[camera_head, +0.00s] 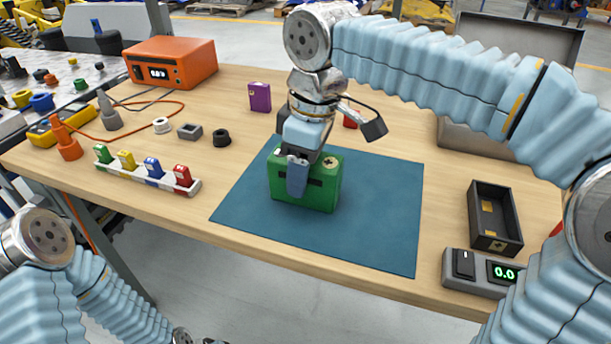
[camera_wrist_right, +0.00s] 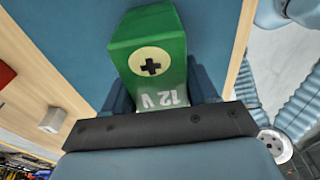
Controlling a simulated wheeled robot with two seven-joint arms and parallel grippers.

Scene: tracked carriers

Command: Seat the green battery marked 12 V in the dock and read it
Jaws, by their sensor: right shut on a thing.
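The green battery (camera_head: 328,188) stands upright on the blue mat; whether its base touches the mat is hard to tell. In the right wrist view the battery (camera_wrist_right: 172,48) shows a plus mark and "12 V". My right gripper (camera_head: 305,172) is shut on it from above, one dark finger across its near face. The dock (camera_head: 511,226) is an open, empty dark tray with gold contacts at the table's right. In front of it a grey meter (camera_head: 476,272) has a black switch and a green display reading 0.0. My left gripper is outside the view; only its arm shows at lower left.
The blue mat (camera_head: 375,235) is otherwise clear. A purple block (camera_head: 259,97) and a partly hidden red one (camera_head: 349,121) stand behind it. A white rack (camera_head: 147,181) of coloured pieces is at left, with an orange device (camera_head: 170,62) behind. A grey open case (camera_head: 462,132) is back right.

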